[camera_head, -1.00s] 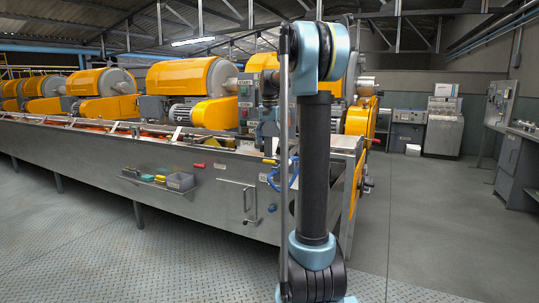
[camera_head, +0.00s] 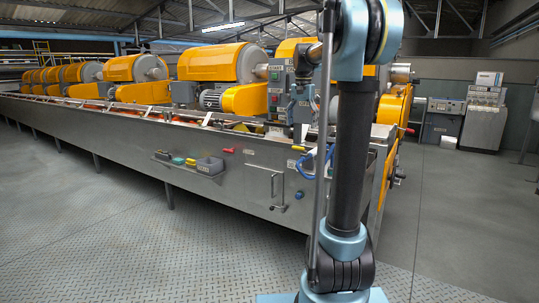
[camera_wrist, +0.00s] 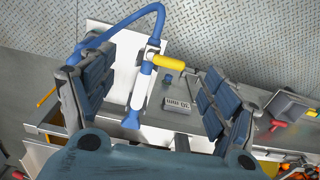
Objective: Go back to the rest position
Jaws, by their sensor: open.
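In the wrist view my gripper (camera_wrist: 155,64) is open, its two dark padded fingers spread wide with nothing clamped between them. A blue hose (camera_wrist: 94,42) with a white nozzle and yellow handle (camera_wrist: 170,62) shows between the fingers from above; how far below them it lies I cannot tell. In the head view my upright arm stands in front of the machine's right end. My gripper hangs near the grey START control box (camera_head: 278,85), partly hidden by the arm. The blue hose (camera_head: 307,167) hangs on the machine's front there.
A long citrus extractor with orange drums (camera_head: 212,62) and a grey front wall (camera_head: 130,140) runs from left to right. Small bins (camera_head: 208,167) sit on its front. Grey cabinets (camera_head: 484,122) stand at the back right. The floor (camera_head: 450,220) to the right is clear.

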